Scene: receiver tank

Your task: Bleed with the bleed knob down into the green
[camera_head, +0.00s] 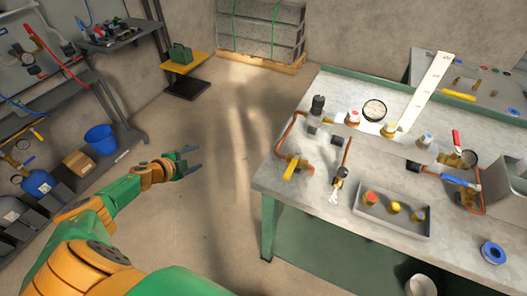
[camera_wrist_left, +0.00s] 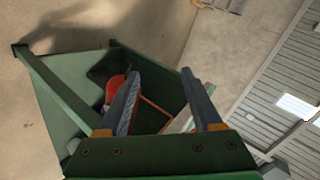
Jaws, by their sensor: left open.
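A pipe assembly stands on the workbench (camera_head: 275,182) at the right. It has a round white gauge (camera_head: 374,110), a black-topped fitting (camera_head: 317,108), a red-capped fitting (camera_head: 352,118) and a yellow handle (camera_head: 292,169). A small dark knob on a brass fitting (camera_head: 341,174) sits at the front. I cannot tell which is the bleed knob, and the gauge's needle and green zone are too small to read. My left gripper (camera_head: 195,161) is open and empty over the floor, left of the bench and apart from it. Its fingers (camera_wrist_left: 161,82) also show in the left wrist view. My right gripper is out of view.
A grey tray (camera_head: 370,211) with several coloured caps lies at the bench front, near a blue tape roll (camera_head: 493,252). Clear floor lies between my left gripper and the bench. A blue bucket (camera_head: 101,138) is at the left.

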